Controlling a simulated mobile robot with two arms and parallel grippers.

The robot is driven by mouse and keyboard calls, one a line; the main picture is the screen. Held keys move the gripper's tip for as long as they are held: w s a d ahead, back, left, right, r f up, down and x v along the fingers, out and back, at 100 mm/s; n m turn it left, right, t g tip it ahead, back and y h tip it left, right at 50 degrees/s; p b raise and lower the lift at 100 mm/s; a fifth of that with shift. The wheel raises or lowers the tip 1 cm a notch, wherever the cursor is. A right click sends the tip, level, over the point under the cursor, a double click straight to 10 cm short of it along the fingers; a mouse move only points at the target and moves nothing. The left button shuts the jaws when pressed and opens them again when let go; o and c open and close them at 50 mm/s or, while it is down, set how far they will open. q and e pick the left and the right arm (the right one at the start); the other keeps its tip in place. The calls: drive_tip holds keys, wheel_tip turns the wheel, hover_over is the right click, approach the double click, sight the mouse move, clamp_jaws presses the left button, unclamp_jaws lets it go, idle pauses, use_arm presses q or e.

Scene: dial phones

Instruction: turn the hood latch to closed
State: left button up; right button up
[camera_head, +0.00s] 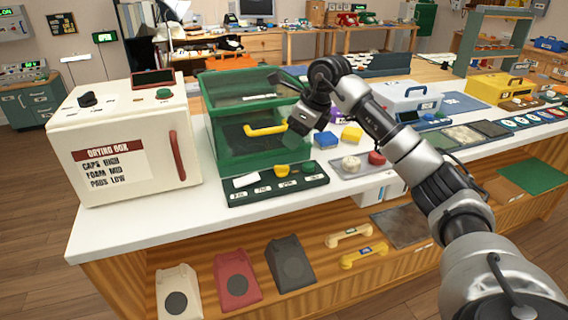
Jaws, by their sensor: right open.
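A green hood box (225,148) with a clear front stands on the white counter. A yellow bar handle (262,130) lies across its front. I cannot make out a separate latch or tell which way it is turned; my right gripper and wrist cover the box's right front. My right gripper (296,124) is open and points down at that corner, just right of the yellow handle. I see nothing held in it, and cannot tell whether it touches the box. My left gripper is not in view.
A white drying box (125,125) with a red handle stands left. A dark tray (270,190) of labelled parts lies in front of the hood. Phone shells (235,280) lie on the lower shelf.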

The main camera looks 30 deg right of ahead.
sight(282, 166)
drive_tip(key=x, duration=1)
drive_tip(key=shift+d+f+b, duration=0.3)
drive_tip(key=shift+d+f, duration=0.05)
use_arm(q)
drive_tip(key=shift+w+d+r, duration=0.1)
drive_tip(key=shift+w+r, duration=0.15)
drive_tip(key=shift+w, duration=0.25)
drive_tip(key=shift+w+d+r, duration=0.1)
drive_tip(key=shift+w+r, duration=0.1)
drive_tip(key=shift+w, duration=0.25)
